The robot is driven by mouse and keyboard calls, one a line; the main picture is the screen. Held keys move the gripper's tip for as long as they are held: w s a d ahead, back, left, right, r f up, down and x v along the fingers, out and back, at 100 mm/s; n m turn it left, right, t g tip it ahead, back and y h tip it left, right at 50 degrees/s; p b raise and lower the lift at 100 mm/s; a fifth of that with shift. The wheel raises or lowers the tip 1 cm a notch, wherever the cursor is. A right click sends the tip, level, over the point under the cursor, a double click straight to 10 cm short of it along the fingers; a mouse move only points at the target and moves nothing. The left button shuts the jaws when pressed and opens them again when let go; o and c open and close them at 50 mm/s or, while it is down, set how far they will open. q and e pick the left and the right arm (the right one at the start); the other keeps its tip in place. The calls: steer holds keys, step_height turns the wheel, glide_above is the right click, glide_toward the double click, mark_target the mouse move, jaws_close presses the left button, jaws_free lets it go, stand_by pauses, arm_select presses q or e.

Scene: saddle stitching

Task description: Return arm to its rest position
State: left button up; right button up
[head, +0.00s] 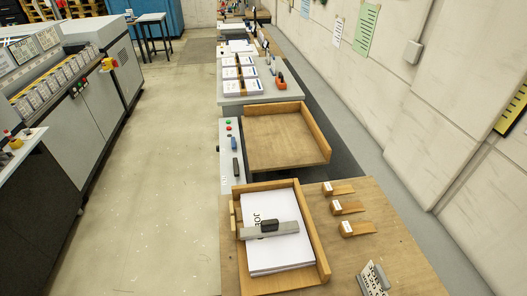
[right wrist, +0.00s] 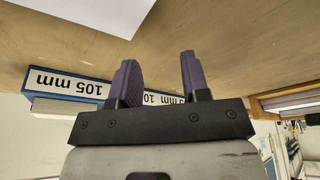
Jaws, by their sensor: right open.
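My right gripper (right wrist: 158,60) shows in the right wrist view, its two purple fingers apart with nothing between them. Behind the fingers is a blue-edged block (right wrist: 62,84) with a white label reading "105 mm", upside down in this view; the fingers hide part of it. I cannot tell whether the fingers touch it. A wooden surface (right wrist: 230,40) fills the upper part of that view. In the head view neither gripper nor arm shows. My left gripper is in no frame.
A wooden tray (head: 320,270) holds a paper stack (head: 282,261) with a grey bar (head: 285,229) lying across it. Labelled wooden wedges (head: 353,209) lie to its right. An empty wooden tray (head: 285,135) sits beyond. Banded stacks (head: 241,87) stand farther back. The floor (head: 150,170) at left is clear.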

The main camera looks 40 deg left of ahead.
step_height(320, 180, up, 21)
steer(key=p, duration=2)
steer(key=shift+d, duration=0.15)
steer(key=shift+r, duration=0.1)
